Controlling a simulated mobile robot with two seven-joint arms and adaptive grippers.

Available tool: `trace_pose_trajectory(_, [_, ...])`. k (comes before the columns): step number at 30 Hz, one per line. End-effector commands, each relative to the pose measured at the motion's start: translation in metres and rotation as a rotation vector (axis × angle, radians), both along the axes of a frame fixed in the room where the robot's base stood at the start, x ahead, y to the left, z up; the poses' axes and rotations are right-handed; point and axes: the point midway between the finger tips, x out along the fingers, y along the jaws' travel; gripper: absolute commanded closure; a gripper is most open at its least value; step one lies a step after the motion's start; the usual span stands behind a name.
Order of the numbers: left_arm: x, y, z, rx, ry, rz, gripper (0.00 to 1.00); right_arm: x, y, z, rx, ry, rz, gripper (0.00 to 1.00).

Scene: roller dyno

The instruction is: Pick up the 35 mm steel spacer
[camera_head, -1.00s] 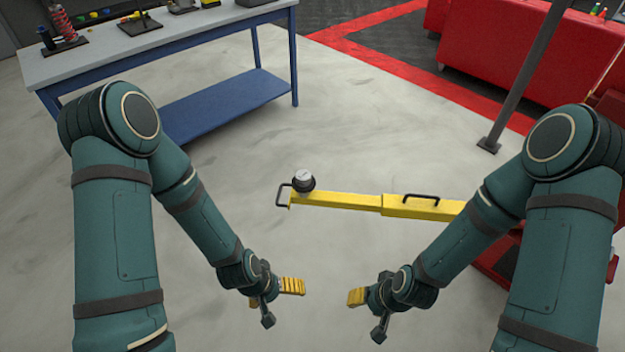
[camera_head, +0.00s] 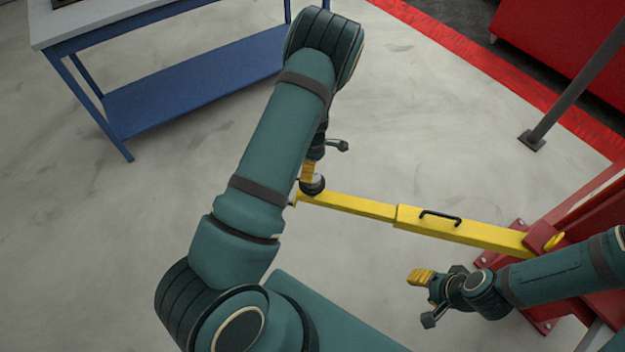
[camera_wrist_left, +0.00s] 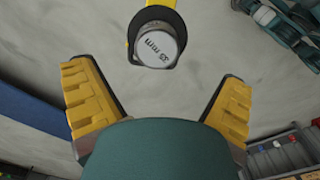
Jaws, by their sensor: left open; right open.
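The 35 mm steel spacer (camera_wrist_left: 157,47) is a short silver cylinder, its end face marked "35 mm" in the left wrist view. It sits on the dark round pad (camera_head: 313,188) at the tip of the yellow lift arm (camera_head: 350,203). My left gripper (camera_wrist_left: 155,76) is open, and the spacer lies ahead of the gap between its yellow fingers, with no contact visible. In the head view my left gripper (camera_head: 308,172) is at the pad and largely hides the spacer. My right gripper (camera_head: 420,278) is open and empty, apart from the lift arm, at lower right.
A blue workbench (camera_head: 190,85) stands at upper left. A black handle (camera_head: 440,217) is on the lift arm, which joins a red lift base (camera_head: 575,240) at right. A grey post (camera_head: 575,85) stands at upper right. The floor between is clear.

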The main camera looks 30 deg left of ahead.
Motion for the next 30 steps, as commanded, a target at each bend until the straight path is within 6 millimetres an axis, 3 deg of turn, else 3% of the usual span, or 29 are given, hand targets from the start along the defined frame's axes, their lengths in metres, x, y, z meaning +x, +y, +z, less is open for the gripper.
trace_pose_trajectory(3, [0.0, 0.0, -0.02, 0.0, 0.001, -0.001, 0.03, 0.001, 0.0, -0.006, 0.0, -0.003, -0.001, 0.53])
trace_pose_trajectory(13, [0.002, 0.0, -0.039, 0.0, -0.001, -0.004, 0.03, 0.002, 0.0, -0.01, -0.001, -0.006, -0.001, 0.53])
trace_pose_trajectory(21, [0.004, 0.0, -0.077, -0.001, 0.001, -0.003, 0.03, 0.005, -0.001, -0.022, -0.003, -0.011, -0.003, 0.53])
trace_pose_trajectory(29, [0.005, 0.0, -0.081, 0.0, -0.001, -0.004, 0.03, 0.005, -0.001, -0.022, -0.003, -0.012, -0.002, 0.53])
trace_pose_trajectory(30, [0.005, 0.0, -0.081, 0.0, -0.001, -0.004, 0.09, 0.005, -0.001, -0.022, -0.003, -0.011, -0.003, 0.53])
